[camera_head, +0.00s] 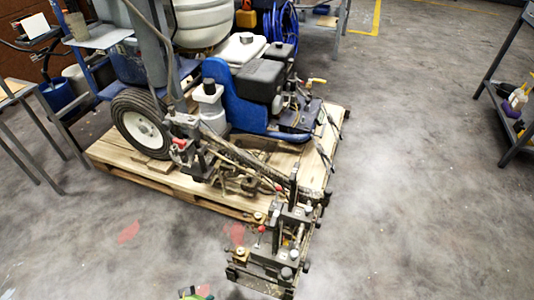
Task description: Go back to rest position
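No arm of mine shows clearly in the head view, and I see neither gripper. The line striper, with a blue frame (228,97) and a black wheel (141,124), stands on a wooden pallet (115,155). Its front assembly (275,250) of dark metal parts with red knobs reaches past the pallet toward me. A small green and grey item (196,293) is cut off by the bottom edge; I cannot tell what it is.
A metal rack (510,110) with bottles stands at the right. A table frame (35,140) stands at the left. Coiled blue hose (284,25) lies behind the machine. The concrete floor (420,200) is clear at the right.

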